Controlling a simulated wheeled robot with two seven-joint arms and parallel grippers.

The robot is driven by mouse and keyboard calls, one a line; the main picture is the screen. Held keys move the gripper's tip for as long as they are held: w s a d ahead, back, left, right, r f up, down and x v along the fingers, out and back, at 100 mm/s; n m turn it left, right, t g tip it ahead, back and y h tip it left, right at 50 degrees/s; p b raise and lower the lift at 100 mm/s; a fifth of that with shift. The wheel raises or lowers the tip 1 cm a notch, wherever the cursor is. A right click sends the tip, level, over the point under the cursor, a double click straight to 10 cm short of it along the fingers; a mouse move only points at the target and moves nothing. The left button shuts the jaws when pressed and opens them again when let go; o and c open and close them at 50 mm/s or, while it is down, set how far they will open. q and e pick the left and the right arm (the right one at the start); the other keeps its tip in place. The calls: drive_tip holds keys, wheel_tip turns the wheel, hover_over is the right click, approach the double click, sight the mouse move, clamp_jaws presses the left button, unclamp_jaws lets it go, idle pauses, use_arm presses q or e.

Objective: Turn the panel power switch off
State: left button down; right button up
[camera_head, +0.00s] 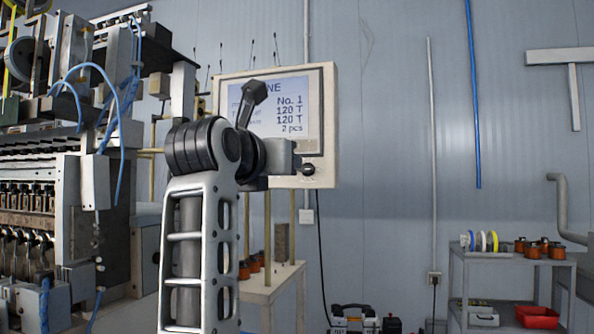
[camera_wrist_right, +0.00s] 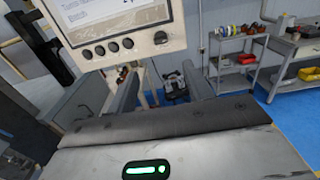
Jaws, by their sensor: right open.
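The control panel (camera_head: 328,120) is a cream box with a lit screen on the back wall side. A dark rotary switch (camera_head: 308,169) sits at its lower right corner. In the right wrist view the same corner knob (camera_wrist_right: 160,38) shows at the right end of a row of knobs, its setting too small to read. My right gripper (camera_wrist_right: 162,85) is open and empty, its two grey fingers apart below the panel's lower edge. In the head view my right arm covers the panel's lower left, and the fingertips are hard to make out. My left gripper is not in view.
Several small dark knobs (camera_wrist_right: 99,50) line the panel's lower edge. A coil winding machine (camera_head: 60,190) stands at the left. A grey cart (camera_head: 455,270) with spools and a red tray (camera_head: 537,316) stands at the right. The wall between panel and cart is mostly clear.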

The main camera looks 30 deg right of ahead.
sight(304, 167)
drive_tip(key=p+x, duration=0.4)
drive_tip(key=x, duration=1.1)
drive_tip(key=shift+w+d, duration=0.2)
drive_tip(key=shift+d, duration=0.05)
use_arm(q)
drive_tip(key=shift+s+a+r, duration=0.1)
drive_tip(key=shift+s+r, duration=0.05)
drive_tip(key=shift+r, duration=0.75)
use_arm(e)
drive_tip(key=c, duration=1)
